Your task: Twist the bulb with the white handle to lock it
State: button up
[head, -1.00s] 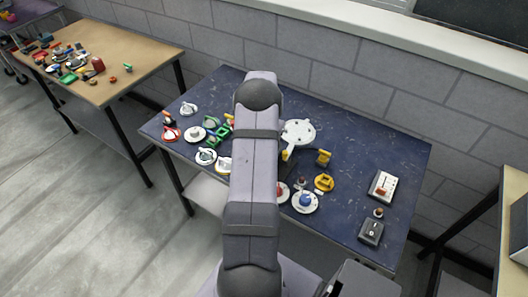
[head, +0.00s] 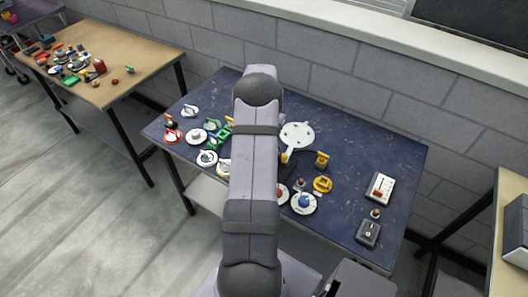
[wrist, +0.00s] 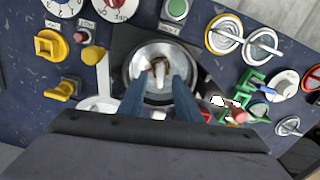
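In the wrist view, a round metallic dish or socket (wrist: 136,65) on a dark base lies just beyond my fingers. A small white and brown piece (wrist: 160,70) stands at its centre; it may be the bulb with the white handle, but it is too small to be sure. My gripper (wrist: 160,84) has its two blue-grey fingers apart, one on each side of the line to this piece. The fingertips overlap the dish's near part, and I see nothing clamped between them. Contact and height are unclear. In the head view my arm hides the gripper and this piece.
The blue table (head: 350,150) carries many fixtures. A yellow knob (wrist: 50,45), a yellow lever (wrist: 93,56) and a green button (wrist: 176,9) surround the dish. Round white-handled fixtures (wrist: 223,34) are at upper right, with green parts (wrist: 252,82) below. A white round plate (head: 297,135) sits farther back.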

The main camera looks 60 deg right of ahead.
jog(key=shift+r+p, duration=0.8)
jog(key=shift+r, duration=0.7)
jog(key=w+a+r+n, duration=0.3)
jog(key=a, duration=0.5)
jog(key=w+a+r+n, duration=0.2)
jog(key=w+a+r, duration=0.1)
jog(key=a, duration=0.5)
jog(key=w+a+r+n, duration=0.2)
jog(key=a+r+n, duration=0.1)
jog(key=a, duration=0.5)
jog(key=s+a+n, duration=0.4)
jog(key=s+a, duration=0.2)
jog(key=a, duration=0.4)
jog(key=s+a+r+n, duration=0.1)
jog(key=s+a+n, duration=0.3)
jog(key=a, duration=0.7)
jog(key=shift+s, duration=1)
